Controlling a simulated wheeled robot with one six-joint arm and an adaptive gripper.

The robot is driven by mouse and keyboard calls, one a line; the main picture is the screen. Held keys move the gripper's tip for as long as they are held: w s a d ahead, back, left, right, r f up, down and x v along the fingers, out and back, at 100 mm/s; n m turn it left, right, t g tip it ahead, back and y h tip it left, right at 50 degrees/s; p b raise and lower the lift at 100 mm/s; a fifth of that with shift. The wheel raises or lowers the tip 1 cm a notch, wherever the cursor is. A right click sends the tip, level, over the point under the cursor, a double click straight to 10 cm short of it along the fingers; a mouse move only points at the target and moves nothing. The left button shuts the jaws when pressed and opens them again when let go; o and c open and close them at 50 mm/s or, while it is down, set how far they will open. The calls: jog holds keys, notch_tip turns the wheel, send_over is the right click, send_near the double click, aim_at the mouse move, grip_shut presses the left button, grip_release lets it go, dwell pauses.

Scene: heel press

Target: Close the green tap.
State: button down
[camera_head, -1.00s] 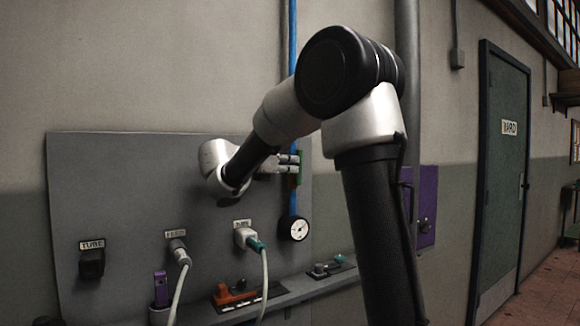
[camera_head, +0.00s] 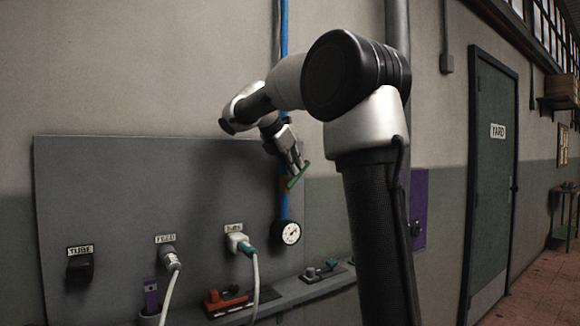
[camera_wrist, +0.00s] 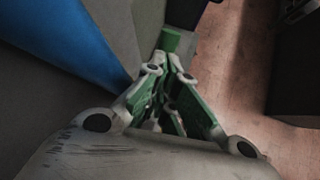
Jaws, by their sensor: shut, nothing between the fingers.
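The green tap's lever (camera_head: 298,176) sits on the blue pipe (camera_head: 284,205) at the right edge of the grey panel. It slants, its upper end to the right of the pipe. An orange-brown body (camera_head: 284,185) shows behind it. My gripper (camera_head: 301,164) is shut and empty. It points down from above, its tips at or very close to the lever; I cannot tell whether they touch. In the wrist view a green piece (camera_wrist: 170,40), seemingly the lever, lies just beyond the closed fingers (camera_wrist: 165,68), and the blue pipe (camera_wrist: 65,40) is left.
A round gauge (camera_head: 289,232) sits on the pipe below the tap. The grey panel (camera_head: 120,190) carries plugs and cables, with a shelf (camera_head: 285,290) below. A purple box (camera_head: 419,205) and a green door (camera_head: 493,180) are to the right.

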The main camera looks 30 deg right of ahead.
aim_at(303, 169)
jog(key=d+y, duration=0.1)
jog(key=y, duration=0.1)
jog(key=d+y, duration=0.1)
jog(key=shift+d+f+y, duration=0.1)
jog(key=shift+f+y, duration=0.25)
jog(key=shift+y, duration=0.05)
jog(key=shift+d+f+m+y, duration=0.35)
jog(key=shift+d+y, duration=0.2)
jog(key=shift+y, duration=0.55)
jog(key=shift+d+f, duration=0.35)
jog(key=shift+f, duration=0.2)
jog(key=shift+f+g, duration=0.25)
jog(key=shift+g, duration=0.05)
jog(key=shift+r, duration=0.1)
